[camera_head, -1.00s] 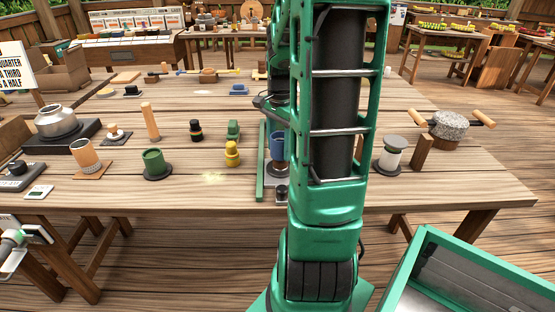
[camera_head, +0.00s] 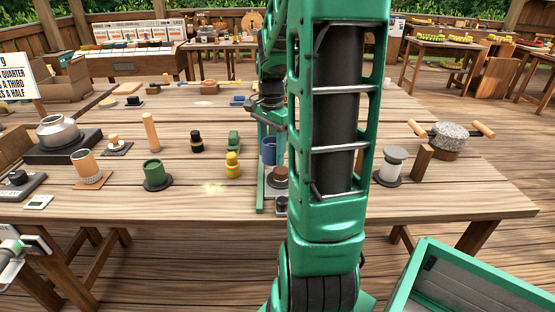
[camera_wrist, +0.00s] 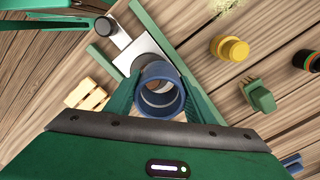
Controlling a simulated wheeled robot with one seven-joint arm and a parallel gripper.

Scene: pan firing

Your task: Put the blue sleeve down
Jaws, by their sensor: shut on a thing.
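The blue sleeve (camera_head: 268,150) is an open tube. In the wrist view, my gripper (camera_wrist: 160,96) has one green finger on each side of the sleeve (camera_wrist: 173,104) and is shut on it. I look down into the tube and see a brownish surface through it. In the head view the sleeve is upright, just behind and left of a brown round piece (camera_head: 279,172) on the green-railed stand (camera_head: 261,190). My arm hides part of this area. Whether the sleeve's lower end touches anything cannot be told.
A yellow piece (camera_head: 232,166), a green block (camera_head: 234,141) and a green cup (camera_head: 154,173) stand to the left. A white spool (camera_head: 392,163) and a wooden post (camera_head: 423,161) stand to the right. Bare tabletop lies in front of the green cup.

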